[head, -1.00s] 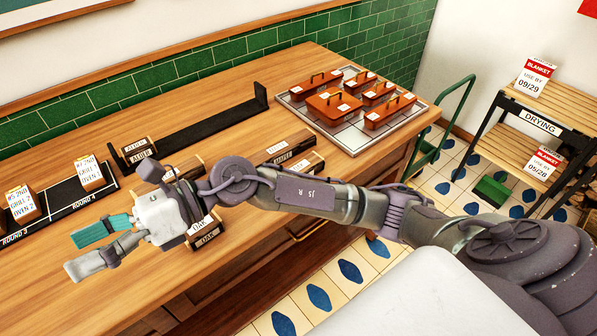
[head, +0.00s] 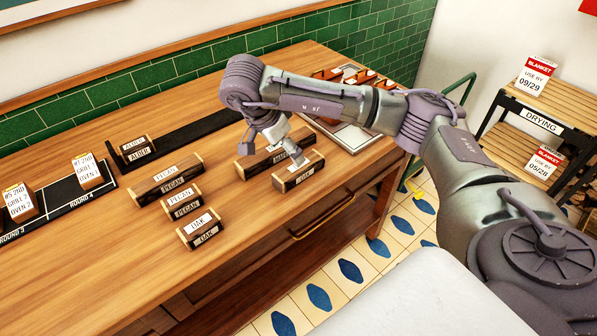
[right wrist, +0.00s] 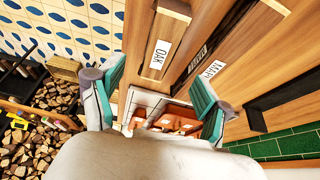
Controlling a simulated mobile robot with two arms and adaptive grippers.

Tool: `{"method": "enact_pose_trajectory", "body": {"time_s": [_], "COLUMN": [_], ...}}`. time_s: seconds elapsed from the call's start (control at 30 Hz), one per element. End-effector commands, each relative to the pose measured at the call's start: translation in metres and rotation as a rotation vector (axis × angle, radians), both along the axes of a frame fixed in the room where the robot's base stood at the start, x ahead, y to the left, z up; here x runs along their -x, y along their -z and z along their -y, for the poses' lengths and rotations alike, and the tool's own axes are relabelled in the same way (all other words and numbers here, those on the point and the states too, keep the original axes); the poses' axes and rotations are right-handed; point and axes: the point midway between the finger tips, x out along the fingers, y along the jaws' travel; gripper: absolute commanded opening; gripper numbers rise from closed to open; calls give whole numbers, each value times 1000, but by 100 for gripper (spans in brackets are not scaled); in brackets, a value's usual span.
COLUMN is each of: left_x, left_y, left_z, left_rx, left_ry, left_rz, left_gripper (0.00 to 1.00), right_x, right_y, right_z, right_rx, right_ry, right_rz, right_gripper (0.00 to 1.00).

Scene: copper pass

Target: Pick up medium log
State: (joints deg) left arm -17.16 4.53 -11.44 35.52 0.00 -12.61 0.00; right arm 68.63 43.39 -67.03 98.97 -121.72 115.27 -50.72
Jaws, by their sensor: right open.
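My right gripper (head: 288,143) is open and points down over the maple log and the oak log beside it. In the right wrist view its two teal-padded fingers (right wrist: 158,98) stand wide apart, with nothing between them. The mid-length oak log (head: 298,177) lies near the table's front edge; it also shows ahead of the fingers in the right wrist view (right wrist: 152,28). The longer maple log (head: 256,163) lies just behind it, partly hidden by my gripper. Two pecan logs, a long one (head: 166,185) and a short one (head: 183,206), and a short oak log (head: 202,232) lie to the left.
An alder log (head: 137,150) sits in a long black holder (head: 195,130) at the back. A tray (head: 358,140) with reddish-brown handled blocks is at the back right, partly behind my arm. Small labelled boxes (head: 90,172) stand at left. The left front tabletop is clear.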

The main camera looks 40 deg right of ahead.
Motion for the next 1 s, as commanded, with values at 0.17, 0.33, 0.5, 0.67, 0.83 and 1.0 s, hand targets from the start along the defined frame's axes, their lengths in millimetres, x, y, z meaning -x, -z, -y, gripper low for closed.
{"method": "enact_pose_trajectory", "body": {"time_s": [0.17, 0.33, 0.5, 0.67, 0.83, 1.0], "left_x": [0, 0, 0, 0, 0, 0], "left_y": [-1, -3, -16, -19, -19, -19], "left_z": [0, 0, 0, 0, 0, 0], "left_rx": [0, 0, 0, 0, 0, 0], "left_ry": [0, 0, 0, 0, 0, 0], "left_rz": [0, 0, 0, 0, 0, 0], "left_gripper": [40, 40, 40, 40, 40, 40], "right_x": [-1, -2, -2, -4, -5, -5], "right_y": [25, 34, 54, 74, 79, 79], "right_z": [10, 15, 26, 33, 35, 34], "right_rx": [-2, -2, -1, -2, -2, -2], "right_ry": [1, 1, 2, 2, -2, -1], "right_rz": [-2, -1, -5, -2, 1, 2], "right_gripper": [77, 77, 77, 77, 77, 69]}}
